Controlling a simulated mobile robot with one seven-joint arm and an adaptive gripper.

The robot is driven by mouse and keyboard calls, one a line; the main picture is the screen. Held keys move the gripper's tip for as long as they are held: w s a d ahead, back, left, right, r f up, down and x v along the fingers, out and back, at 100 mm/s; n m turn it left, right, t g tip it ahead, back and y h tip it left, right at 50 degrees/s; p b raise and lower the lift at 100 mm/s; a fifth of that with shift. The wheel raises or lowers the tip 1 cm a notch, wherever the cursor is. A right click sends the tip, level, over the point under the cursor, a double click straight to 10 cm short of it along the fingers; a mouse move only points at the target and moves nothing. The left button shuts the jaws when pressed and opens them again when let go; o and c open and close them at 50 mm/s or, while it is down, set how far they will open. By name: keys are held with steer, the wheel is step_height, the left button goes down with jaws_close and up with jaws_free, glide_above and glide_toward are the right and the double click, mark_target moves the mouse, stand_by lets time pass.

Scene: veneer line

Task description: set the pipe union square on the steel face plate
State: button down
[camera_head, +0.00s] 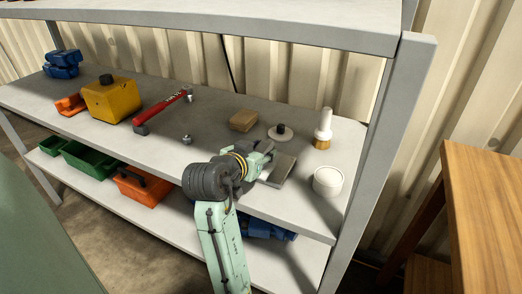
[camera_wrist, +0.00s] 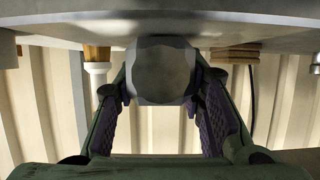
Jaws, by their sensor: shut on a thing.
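My gripper (camera_head: 264,156) is low over the front of the bench shelf, at the left edge of the steel face plate (camera_head: 281,172). In the wrist view my gripper (camera_wrist: 160,98) has its two fingers on either side of a grey, many-sided metal piece, the pipe union (camera_wrist: 162,70). It is shut on this piece, whose flat end faces the wrist camera. In the head view I cannot make out the union at the gripper. Whether it touches the plate cannot be told. The plate is a flat grey square lying on the shelf, partly behind the gripper.
A white round tub (camera_head: 327,181) stands right of the plate. Behind are a wooden block (camera_head: 243,121), a pale disc with a dark knob (camera_head: 281,133) and a brush (camera_head: 323,130).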

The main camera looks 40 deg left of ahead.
steer(key=shift+f, duration=0.1)
steer(key=c, duration=1.1)
jaws_free()
steer(key=shift+o, duration=0.2)
steer(key=shift+s+r, duration=0.2)
steer(key=b+v, duration=0.1)
steer(key=v, duration=1)
steer(key=shift+s+d+r+b, duration=0.1)
steer(key=shift+s+b, duration=0.25)
